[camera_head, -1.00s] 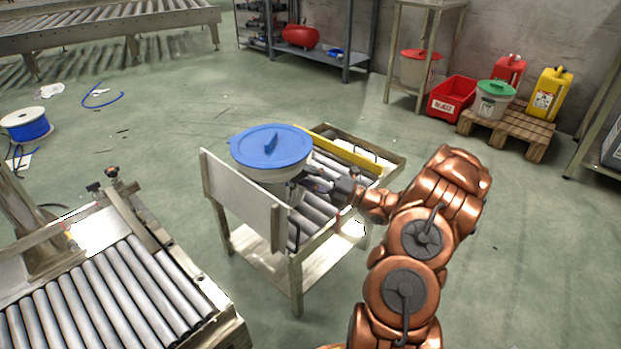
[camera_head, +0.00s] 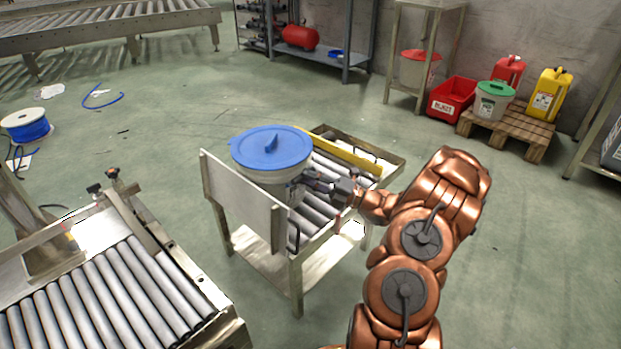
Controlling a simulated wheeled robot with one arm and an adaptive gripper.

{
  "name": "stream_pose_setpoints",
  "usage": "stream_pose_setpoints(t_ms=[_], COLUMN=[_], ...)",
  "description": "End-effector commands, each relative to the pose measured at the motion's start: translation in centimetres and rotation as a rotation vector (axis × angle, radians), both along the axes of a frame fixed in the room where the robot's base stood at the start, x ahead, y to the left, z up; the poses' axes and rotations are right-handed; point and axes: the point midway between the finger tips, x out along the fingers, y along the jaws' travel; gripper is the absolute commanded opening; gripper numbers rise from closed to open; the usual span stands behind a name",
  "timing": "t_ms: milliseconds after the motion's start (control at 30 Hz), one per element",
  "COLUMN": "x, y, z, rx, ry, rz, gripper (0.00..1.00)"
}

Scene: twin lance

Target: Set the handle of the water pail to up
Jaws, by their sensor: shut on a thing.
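The water pail (camera_head: 268,175) is a pale bucket with a blue lid (camera_head: 272,148) on top. It stands upright at the left end of a small roller table, just behind the table's upright end plate. My gripper (camera_head: 300,182) is at the right side of the pail, just below the lid's rim. It is shut on what appears to be the pail's handle; the handle itself is too small and dark to make out clearly. The lower part of the pail is hidden by the end plate.
The roller table (camera_head: 230,247) has a grey end plate (camera_head: 243,200) and a yellow bar (camera_head: 345,152) along its far side. Another roller conveyor (camera_head: 110,300) stands at the lower left. A pallet (camera_head: 508,132) with containers is at the back right. Open floor lies between.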

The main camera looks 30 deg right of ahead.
Motion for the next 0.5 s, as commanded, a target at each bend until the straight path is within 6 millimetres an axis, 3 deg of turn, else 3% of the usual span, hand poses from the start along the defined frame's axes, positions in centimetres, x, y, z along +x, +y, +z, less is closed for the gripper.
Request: stream_pose_setpoints(t_ms=[500], x=[0.4], y=[0.0], z=[1.7], rx=[-0.008], ry=[0.05], rz=[0.001], gripper=[0.0])
